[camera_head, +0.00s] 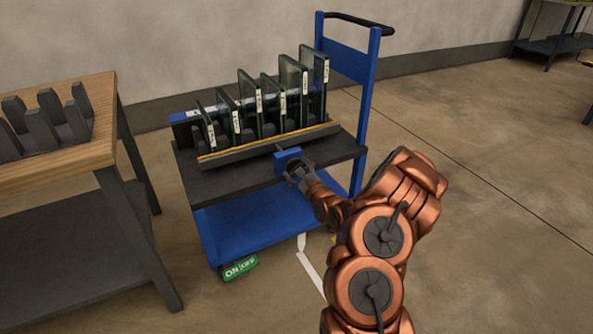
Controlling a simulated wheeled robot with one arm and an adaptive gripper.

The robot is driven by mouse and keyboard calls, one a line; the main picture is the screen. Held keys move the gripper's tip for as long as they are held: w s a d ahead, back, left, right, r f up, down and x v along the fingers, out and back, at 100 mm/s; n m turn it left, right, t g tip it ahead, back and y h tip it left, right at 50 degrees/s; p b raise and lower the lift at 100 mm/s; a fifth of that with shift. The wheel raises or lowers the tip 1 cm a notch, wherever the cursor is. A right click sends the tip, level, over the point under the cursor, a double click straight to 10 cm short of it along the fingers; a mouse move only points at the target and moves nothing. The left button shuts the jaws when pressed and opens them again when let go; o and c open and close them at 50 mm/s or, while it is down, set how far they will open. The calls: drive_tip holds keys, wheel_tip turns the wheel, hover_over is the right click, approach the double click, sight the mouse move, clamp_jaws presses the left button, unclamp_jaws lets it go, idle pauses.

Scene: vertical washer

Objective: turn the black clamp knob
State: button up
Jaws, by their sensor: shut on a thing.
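My gripper (298,172) is at the front edge of a blue trolley's upper shelf. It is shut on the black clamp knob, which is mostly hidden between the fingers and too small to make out. The knob sits at a blue clamp block (287,158) in front of the glass rack. A thin rod runs from that block toward the rack's front rail. My copper-coloured arm reaches in from the lower right.
The blue trolley (245,228) carries several upright glass panes (290,90) with labels, behind a yellow-edged front rail (262,144). A wooden-topped table (90,150) with dark slotted holders (45,122) stands at left. The floor at right is clear.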

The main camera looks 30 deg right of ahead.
drive_tip(key=o, duration=1.1)
drive_tip(key=shift+o, duration=0.2)
drive_tip(key=s+a, duration=0.1)
drive_tip(key=s, duration=1.1)
drive_tip(key=shift+a+r, duration=0.1)
